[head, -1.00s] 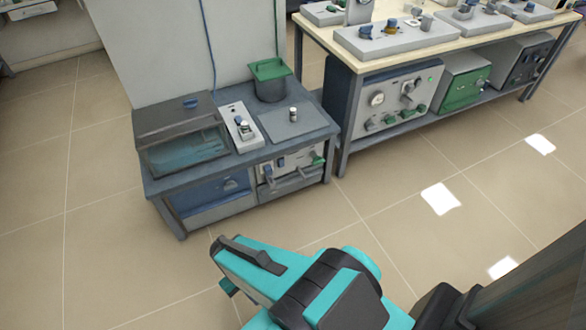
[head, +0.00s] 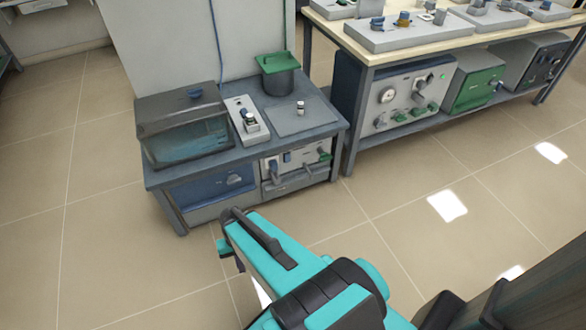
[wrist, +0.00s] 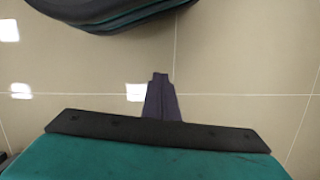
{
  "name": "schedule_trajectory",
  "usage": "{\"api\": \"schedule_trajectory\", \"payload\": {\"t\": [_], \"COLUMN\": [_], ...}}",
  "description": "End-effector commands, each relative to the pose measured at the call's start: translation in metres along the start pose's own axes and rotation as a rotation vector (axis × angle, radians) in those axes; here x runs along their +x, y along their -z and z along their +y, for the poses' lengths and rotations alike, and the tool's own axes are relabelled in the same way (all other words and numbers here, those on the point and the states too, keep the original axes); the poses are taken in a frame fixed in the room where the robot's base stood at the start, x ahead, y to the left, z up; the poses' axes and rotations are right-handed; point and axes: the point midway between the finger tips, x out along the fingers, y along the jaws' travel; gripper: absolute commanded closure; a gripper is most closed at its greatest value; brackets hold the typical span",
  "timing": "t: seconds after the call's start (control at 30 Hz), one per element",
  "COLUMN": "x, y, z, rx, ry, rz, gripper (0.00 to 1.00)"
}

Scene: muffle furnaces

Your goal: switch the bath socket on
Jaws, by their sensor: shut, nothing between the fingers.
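The bath socket appears to be the narrow pale box (head: 240,104) on top of the low grey bench in the head view. It has a dark-and-white knob or plug on its near half; its switch position is too small to tell. The water bath (head: 184,140), with a see-through lid and blue water, stands just left of it. My gripper shows in the wrist view (wrist: 160,82) with its fingers together and empty above bare floor. In the head view it is in front of and below the bench, apart from the socket, with its fingertips mostly hidden by its teal body.
A flat grey plate (head: 287,121) with a small knob lies right of the socket, with a green-lidded pot (head: 277,76) behind it. The low bench (head: 190,172) holds instruments on its lower level. A taller table (head: 330,28) stands right. Tiled floor in front is clear.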

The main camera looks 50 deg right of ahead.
Motion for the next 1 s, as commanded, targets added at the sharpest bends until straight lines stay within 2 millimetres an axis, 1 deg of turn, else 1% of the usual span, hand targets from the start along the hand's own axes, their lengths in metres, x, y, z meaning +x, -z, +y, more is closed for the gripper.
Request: {"api": "schedule_trajectory", "payload": {"t": [0.03, 0.1, 0.27, 0.3, 0.47, 0.57, 0.7, 0.77, 0.8, 0.87, 1.0], "x": [0.006, 0.003, -0.008, -0.012, -0.029, -0.041, -0.061, -0.069, -0.076, -0.085, -0.109], "y": [0.023, 0.047, 0.101, 0.114, 0.164, 0.192, 0.227, 0.240, 0.249, 0.260, 0.281], "z": [0.005, 0.012, 0.033, 0.040, 0.073, 0.098, 0.138, 0.158, 0.171, 0.191, 0.243], "rx": [0.060, 0.136, 0.313, 0.356, 0.530, 0.638, 0.787, 0.850, 0.891, 0.952, 1.093], "ry": [0.029, 0.066, 0.152, 0.173, 0.261, 0.316, 0.396, 0.429, 0.453, 0.487, 0.571], "rz": [0.034, 0.076, 0.172, 0.196, 0.291, 0.351, 0.434, 0.470, 0.495, 0.530, 0.616], "gripper": [1.00, 1.00, 1.00, 1.00, 1.00, 1.00, 1.00, 1.00, 1.00, 1.00, 1.00]}}
